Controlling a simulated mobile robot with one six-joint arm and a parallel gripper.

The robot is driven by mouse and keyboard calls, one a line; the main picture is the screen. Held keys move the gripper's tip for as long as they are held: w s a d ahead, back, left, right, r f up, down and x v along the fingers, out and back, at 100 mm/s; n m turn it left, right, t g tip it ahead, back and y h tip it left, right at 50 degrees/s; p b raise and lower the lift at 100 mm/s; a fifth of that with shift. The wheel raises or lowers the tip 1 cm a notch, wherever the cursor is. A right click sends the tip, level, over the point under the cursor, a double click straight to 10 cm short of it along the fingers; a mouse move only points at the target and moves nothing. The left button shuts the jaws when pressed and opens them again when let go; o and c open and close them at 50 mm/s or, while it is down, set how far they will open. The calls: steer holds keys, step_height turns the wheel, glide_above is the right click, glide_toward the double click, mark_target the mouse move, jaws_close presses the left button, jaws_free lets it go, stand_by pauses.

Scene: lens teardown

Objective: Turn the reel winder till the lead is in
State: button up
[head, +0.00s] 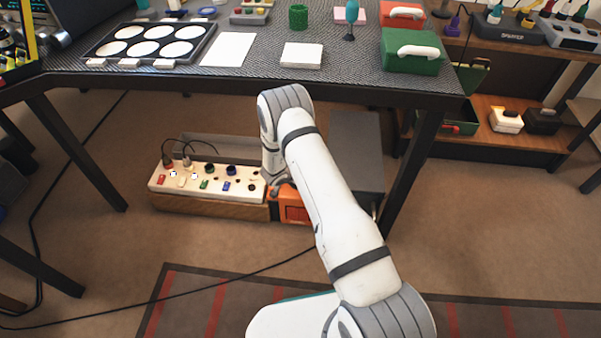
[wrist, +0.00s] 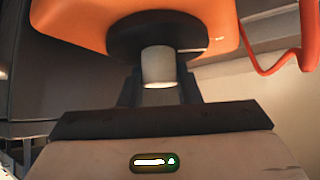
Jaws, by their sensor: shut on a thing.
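The orange reel (head: 292,207) is on the floor under the workbench, partly hidden by my arm. In the wrist view its orange body (wrist: 75,20) fills the top, with a round black hub and a pale grey cylindrical knob (wrist: 157,66), which I take for the winder's handle. My gripper (wrist: 158,88) has its dark fingers on either side of the knob, shut on it. The orange lead (wrist: 283,68) hangs in a loop at the right of the reel, still outside it. In the head view my gripper is mostly hidden behind my arm.
A white panel (head: 215,186) with coloured switches and plugs stands left of the reel. A dark grey cabinet (head: 360,150) stands right of it. A black cable (head: 215,280) crosses the floor.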

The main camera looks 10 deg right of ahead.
steer(key=o, duration=1)
steer(key=p+v, duration=0.3)
steer(key=v, duration=0.4)
steer(key=shift+s+a+r, duration=0.15)
steer(key=shift+a+r, duration=0.05)
steer(key=shift+r, duration=0.05)
steer(key=shift+a, duration=0.1)
steer(key=shift+s, duration=0.1)
